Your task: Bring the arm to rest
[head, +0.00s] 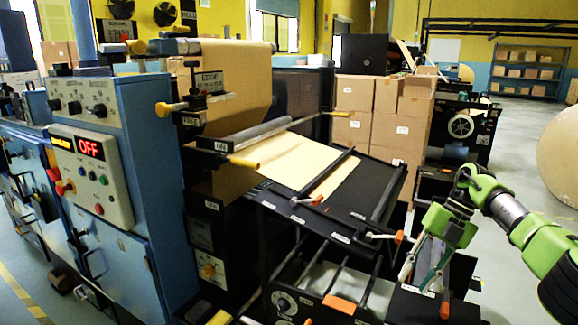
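My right arm comes in from the right edge, green with a grey joint. Its gripper (418,276) hangs with the fingers pointing down, in front of the machine's right side. The two fingers look spread apart, and I see nothing held between them. The gripper appears beside the dark table (371,199) of the machine; whether it touches anything there I cannot tell. My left gripper is not in view.
A blue machine cabinet (150,190) with a panel reading OFF (90,149) stands at left. Brown paper (305,163) runs over the table from a kraft roll (238,85). Stacked cartons (372,138) stand behind. A large roll (560,155) is at far right. Floor between is clear.

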